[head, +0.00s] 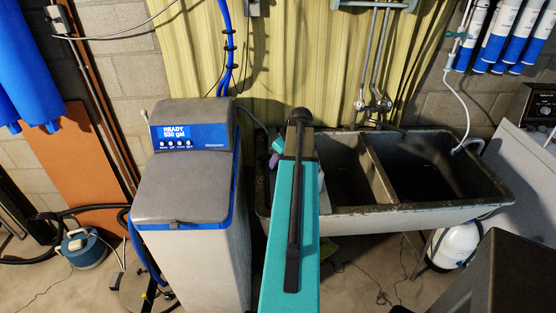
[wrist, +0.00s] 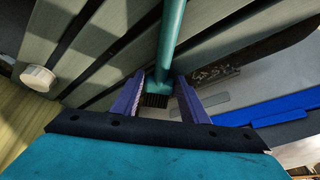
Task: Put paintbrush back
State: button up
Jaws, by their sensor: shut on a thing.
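In the wrist view my gripper (wrist: 160,98) has two purple fingers closed on the paintbrush (wrist: 170,45). It has a teal handle running up and away, and its dark, bristle-like end (wrist: 156,101) shows between the fingers. In the head view my teal arm reaches toward the left end of the grey double sink and hides most of the gripper. A small purple part (head: 274,160) shows beside the arm there.
The water softener (head: 187,180), with a lit display, stands left of my arm. The double sink (head: 400,212) lies behind and to the right, with pipes above it. A blue canister (head: 84,250) sits on the floor at left. White-and-blue filters (head: 500,40) hang at upper right.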

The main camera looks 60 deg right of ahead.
jog(key=shift+f, duration=0.1)
jog(key=o, duration=1.2)
jog(key=shift+c, duration=0.2)
jog(key=shift+r, duration=0.2)
jog(key=b+v, duration=0.3)
jog(key=v, duration=0.8)
jog(key=shift+s+r, duration=0.15)
jog(key=shift+r, duration=0.25)
